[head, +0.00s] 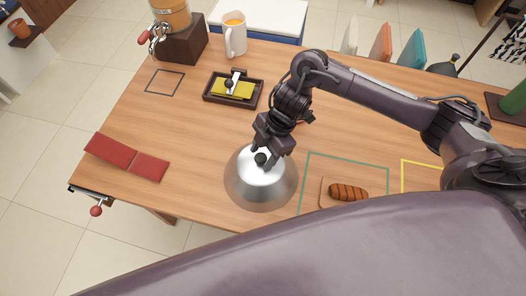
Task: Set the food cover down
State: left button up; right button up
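The food cover (257,190) is a shiny silver dome with a black knob on top. It is near the front edge of the table (190,140), left of the green outline. My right gripper (261,158) comes down from above, and its fingers are around the knob. It looks shut on the knob. The cover is about upright. I cannot tell whether its rim touches the table or hangs just above it. What is under it is hidden. My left gripper is not in view.
A grilled brown food piece (348,192) lies on a small board inside a green outline (346,158). A yellow outline (408,162) is to its right. A dark tray (206,98), a white jug (236,42) and a red folded mat (110,150) are also on the table.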

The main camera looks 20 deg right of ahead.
jog(key=p+v, duration=0.1)
jog(key=v, duration=1.1)
jog(key=shift+r, duration=0.15)
dwell(0.3)
